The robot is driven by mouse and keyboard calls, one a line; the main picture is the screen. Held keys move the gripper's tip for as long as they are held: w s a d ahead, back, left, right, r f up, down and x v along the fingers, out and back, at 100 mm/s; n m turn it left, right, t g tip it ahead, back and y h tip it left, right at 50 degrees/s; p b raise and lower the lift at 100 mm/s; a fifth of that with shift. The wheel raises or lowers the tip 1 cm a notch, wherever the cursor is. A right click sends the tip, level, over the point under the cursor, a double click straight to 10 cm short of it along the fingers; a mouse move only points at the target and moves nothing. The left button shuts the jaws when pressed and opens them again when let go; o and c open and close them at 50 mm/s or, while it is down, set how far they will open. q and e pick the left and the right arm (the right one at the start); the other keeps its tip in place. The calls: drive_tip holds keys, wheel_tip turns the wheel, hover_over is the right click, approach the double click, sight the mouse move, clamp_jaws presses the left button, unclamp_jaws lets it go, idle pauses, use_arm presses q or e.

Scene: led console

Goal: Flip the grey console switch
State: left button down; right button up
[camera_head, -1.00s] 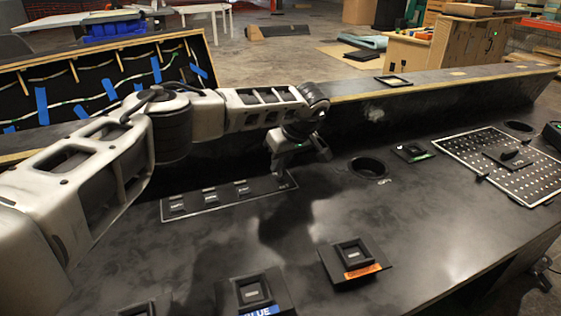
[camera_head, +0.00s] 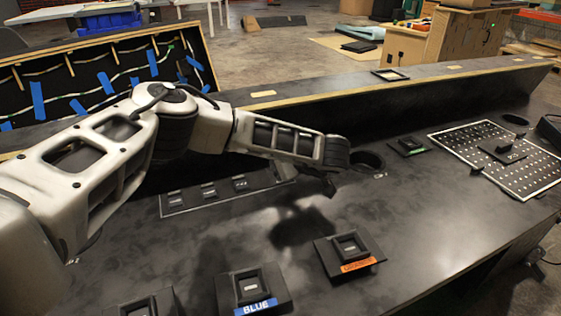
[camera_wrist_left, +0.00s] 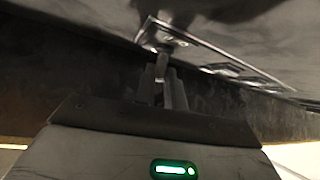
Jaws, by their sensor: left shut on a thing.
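The switch panel (camera_head: 205,197), a dark strip with a pale outline and several small labelled switches, lies along the back of the black console top. My left gripper (camera_head: 328,184) is at the panel's right end, mostly hidden behind my wrist in the head view. In the left wrist view my left gripper (camera_wrist_left: 163,86) has its two fingers close together around a small grey lever (camera_wrist_left: 161,63) on the outlined panel (camera_wrist_left: 215,54). The fingers are shut on this lever. Its exact tilt is hard to tell. The right gripper is not in view.
Square buttons, one with an orange label (camera_head: 350,254) and one with a blue label (camera_head: 252,289), stand at the front. A round hole (camera_head: 368,160) and a perforated plate (camera_head: 525,170) lie to the right. A raised ledge (camera_head: 440,84) runs behind. The console middle is clear.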

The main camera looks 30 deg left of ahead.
use_arm(q)
drive_tip(key=shift+d, duration=0.15)
idle(0.4)
drive_tip(key=c, duration=1.5)
unclamp_jaws()
drive_tip(key=shift+s, duration=0.1)
drive_tip(key=v, duration=1.6)
drive_tip(key=shift+s+d+f, duration=0.1)
drive_tip(key=shift+d+f, duration=0.05)
drive_tip(key=shift+f, duration=0.2)
